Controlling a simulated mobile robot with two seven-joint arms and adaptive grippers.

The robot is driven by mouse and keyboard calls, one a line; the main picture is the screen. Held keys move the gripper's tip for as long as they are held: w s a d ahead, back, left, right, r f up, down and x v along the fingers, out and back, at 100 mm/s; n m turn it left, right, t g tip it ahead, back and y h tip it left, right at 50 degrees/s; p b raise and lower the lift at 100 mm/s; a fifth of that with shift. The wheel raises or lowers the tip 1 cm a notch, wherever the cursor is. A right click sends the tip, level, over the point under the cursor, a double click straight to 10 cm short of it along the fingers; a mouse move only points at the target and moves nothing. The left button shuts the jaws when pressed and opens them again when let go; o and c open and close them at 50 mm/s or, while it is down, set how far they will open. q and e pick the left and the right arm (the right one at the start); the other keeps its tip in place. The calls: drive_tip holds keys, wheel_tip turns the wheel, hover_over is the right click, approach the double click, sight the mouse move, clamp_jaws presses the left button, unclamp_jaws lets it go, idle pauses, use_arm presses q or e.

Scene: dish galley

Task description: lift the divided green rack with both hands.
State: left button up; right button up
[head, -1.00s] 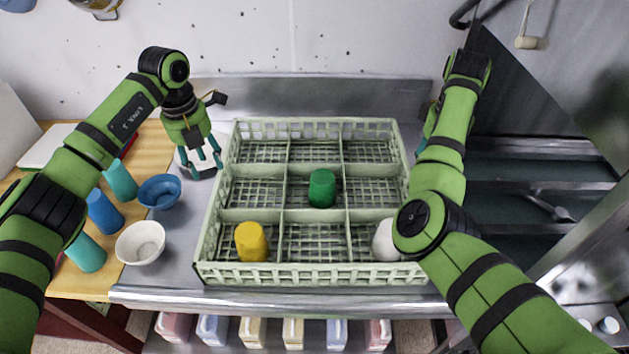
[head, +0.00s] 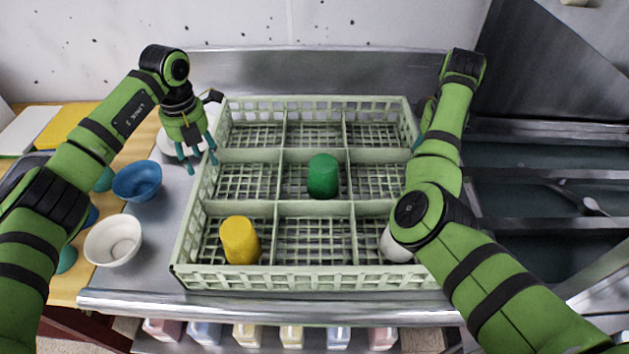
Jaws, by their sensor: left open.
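The divided green rack (head: 315,207) sits on the steel counter, with a grid of compartments. A green cup (head: 323,176) stands in the middle compartment. A yellow cup (head: 240,240) is in the front left compartment. A white cup (head: 395,246) is in the front right one, partly hidden by my right arm. My left gripper (head: 202,163) is open, fingers pointing down, at the rack's left wall; whether it touches the wall I cannot tell. My right gripper is hidden behind my right forearm at the rack's right side.
A blue bowl (head: 137,181) and a white bowl (head: 113,240) stand left of the rack. Partly hidden cups are on the wooden surface beyond. A steel backsplash (head: 320,72) rises behind. A sink area (head: 540,180) with a utensil lies to the right.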

sight(205, 170)
use_arm(q)
drive_tip(key=shift+f, duration=2.35)
use_arm(e)
drive_tip(key=shift+f, duration=2.3)
use_arm(q)
clamp_jaws()
use_arm(e)
clamp_jaws()
